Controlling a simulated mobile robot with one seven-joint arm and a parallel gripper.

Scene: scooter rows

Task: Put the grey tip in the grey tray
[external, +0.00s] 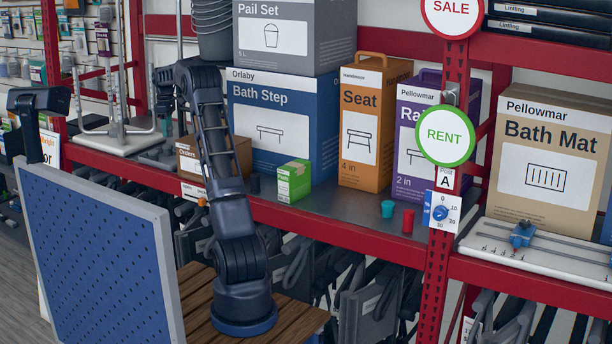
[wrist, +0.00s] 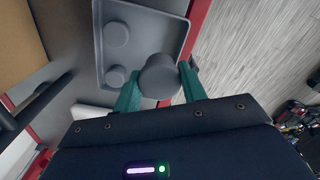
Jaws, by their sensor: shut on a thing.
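My gripper (wrist: 160,82) has green fingers and is shut on the grey tip (wrist: 158,72), a round grey piece, in the wrist view. The grey tray (wrist: 152,38) lies beyond it, with two round grey pieces inside, on its left side. The held tip overlaps the tray's near right edge in the picture; its height above the tray cannot be told. The tray is small and partly hidden there, near the left end of the shelf.
A brown carton (external: 243,158) and a green box (external: 294,181) stand on the shelf near my arm. A teal piece (external: 387,208) and a red piece (external: 407,221) stand farther right. A white stand with upright hooks (external: 117,140) is left. A blue perforated panel (external: 95,250) stands in front.

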